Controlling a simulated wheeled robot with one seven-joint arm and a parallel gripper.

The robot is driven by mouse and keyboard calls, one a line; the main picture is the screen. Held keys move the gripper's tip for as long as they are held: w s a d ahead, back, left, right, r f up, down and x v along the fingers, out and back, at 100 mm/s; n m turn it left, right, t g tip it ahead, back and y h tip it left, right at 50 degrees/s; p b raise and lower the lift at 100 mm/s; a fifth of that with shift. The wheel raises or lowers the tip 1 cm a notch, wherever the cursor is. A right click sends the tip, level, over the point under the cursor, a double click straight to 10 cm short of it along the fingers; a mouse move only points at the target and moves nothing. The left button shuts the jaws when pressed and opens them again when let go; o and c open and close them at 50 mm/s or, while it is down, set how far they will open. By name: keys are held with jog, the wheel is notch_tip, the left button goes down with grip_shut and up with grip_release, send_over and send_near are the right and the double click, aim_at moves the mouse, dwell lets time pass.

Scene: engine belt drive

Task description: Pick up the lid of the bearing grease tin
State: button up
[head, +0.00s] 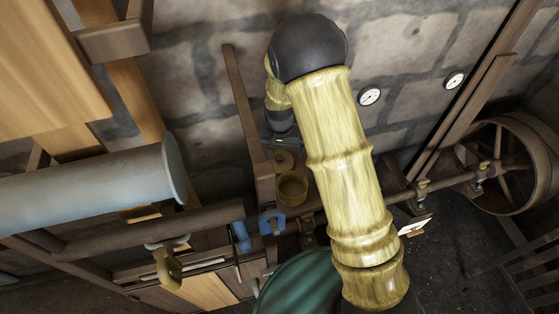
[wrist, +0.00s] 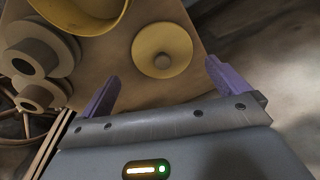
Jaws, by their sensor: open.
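The lid (wrist: 162,50) is a flat, round yellow disc with a small knob in its middle. It lies on a wooden shelf top in the wrist view, and it also shows in the head view (head: 283,160). The open yellow tin (wrist: 85,12) is beside it, cut off by the top edge of the wrist view; in the head view the tin (head: 292,188) stands just below the lid. My gripper (wrist: 160,82) is open and empty, its two purple fingers apart, with the lid ahead of and between them. In the head view my arm hides much of the gripper.
Grey-brown spools (wrist: 40,55) stand left of the lid. In the head view, a blue clamp-like part (head: 272,222) is near the tin, a large grey cylinder (head: 90,185) is at left, and a spoked wheel (head: 510,165) is at right. A stone wall (head: 200,65) rises behind.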

aim_at(279, 157)
jog(key=shift+w+a+f+p, duration=0.15)
jog(key=shift+f+p, duration=0.25)
jog(key=shift+f, duration=0.45)
jog(key=shift+w+d+f+p, duration=0.15)
jog(key=shift+f+p, duration=0.25)
jog(key=shift+f, duration=0.45)
jog(key=shift+w+a+f+p, duration=0.2)
jog(key=shift+f+p, duration=0.2)
jog(key=shift+f, duration=0.45)
jog(key=shift+s, duration=0.1)
jog(key=c, duration=0.8)
